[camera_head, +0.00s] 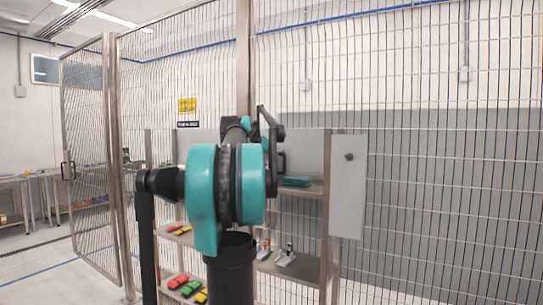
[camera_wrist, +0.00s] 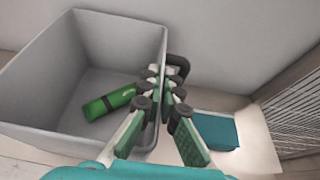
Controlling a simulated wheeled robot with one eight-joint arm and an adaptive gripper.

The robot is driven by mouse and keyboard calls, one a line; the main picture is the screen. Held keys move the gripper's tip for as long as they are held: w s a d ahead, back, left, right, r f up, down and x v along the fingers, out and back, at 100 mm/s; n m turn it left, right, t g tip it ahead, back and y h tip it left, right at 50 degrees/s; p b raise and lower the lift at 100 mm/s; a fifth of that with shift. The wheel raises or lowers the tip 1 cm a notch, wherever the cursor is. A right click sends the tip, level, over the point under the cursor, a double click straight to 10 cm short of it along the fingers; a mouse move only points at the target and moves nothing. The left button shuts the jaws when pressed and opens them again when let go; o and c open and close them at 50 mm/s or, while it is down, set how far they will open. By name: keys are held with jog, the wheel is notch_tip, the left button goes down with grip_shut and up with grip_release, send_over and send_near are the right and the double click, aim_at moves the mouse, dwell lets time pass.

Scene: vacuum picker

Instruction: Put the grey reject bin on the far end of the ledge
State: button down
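The grey bin (camera_wrist: 100,35) fills the left of the wrist view, an open box with a green cylinder (camera_wrist: 108,102) lying in it. My gripper (camera_wrist: 164,75) is at the bin's right side wall, with one finger on the inner side and the other on the outer side. A dark handle-like part (camera_wrist: 180,63) shows just beyond the fingertips. Whether the pads press on the wall is not clear. In the head view my arm (camera_head: 228,185) hides the bin and my fingers.
A teal box (camera_wrist: 217,130) stands on the pale ledge (camera_wrist: 258,150) right of the gripper; wire mesh (camera_wrist: 300,105) is farther right. The head view shows shelves with a teal item (camera_head: 297,182), red, green and yellow pieces (camera_head: 180,284), and a mesh fence (camera_head: 430,150).

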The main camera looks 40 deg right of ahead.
jog(key=c, duration=1.7)
grip_release()
jog(key=shift+r, duration=0.1)
jog(key=v, duration=1.2)
jog(key=shift+r, duration=0.1)
